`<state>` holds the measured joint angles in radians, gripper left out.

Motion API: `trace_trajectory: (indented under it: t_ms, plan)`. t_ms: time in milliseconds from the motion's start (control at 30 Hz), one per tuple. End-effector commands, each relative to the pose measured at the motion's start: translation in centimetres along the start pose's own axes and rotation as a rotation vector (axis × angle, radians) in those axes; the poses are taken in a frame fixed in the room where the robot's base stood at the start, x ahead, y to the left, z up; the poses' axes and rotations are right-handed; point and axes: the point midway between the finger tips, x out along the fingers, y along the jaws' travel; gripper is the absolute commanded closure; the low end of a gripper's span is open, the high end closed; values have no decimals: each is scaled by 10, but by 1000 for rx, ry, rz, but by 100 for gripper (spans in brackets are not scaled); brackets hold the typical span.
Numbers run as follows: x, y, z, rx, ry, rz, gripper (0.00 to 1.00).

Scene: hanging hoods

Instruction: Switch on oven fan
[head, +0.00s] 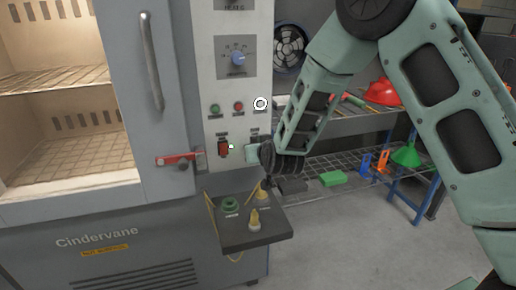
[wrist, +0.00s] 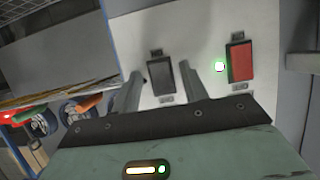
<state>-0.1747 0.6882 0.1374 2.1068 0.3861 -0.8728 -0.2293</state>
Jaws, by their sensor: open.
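The oven's pale control panel (head: 224,70) stands right of the lit chamber in the head view. A red rocker switch (head: 223,148) is low on it, with a glowing green lamp (head: 231,147) beside it. My gripper (head: 254,153) is at the panel's lower right, just right of that switch. In the wrist view my gripper (wrist: 162,72) is open, its two fingers either side of a black rocker switch (wrist: 160,79). The red switch (wrist: 241,62) and lit lamp (wrist: 219,67) are to the right. Labels are too small to read; contact with the black switch cannot be told.
A dark ledge (head: 238,238) with green and yellow knobs juts out below the panel. A blue dial (head: 238,57) and green and red buttons sit higher up. The oven door (head: 165,90) is at left.

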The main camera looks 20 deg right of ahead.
Motion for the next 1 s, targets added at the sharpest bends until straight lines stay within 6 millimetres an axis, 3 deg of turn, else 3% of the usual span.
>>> trace_trajectory:
  t_ms: [167,300,333,567,1000]
  plan:
    - [0,0,0,0,0,0,59]
    - [0,0,0,0,0,0,98]
    - [0,0,0,0,0,0,100]
    - [1,0,4,0,20,0,100]
    - [5,0,11,0,211,0,100]
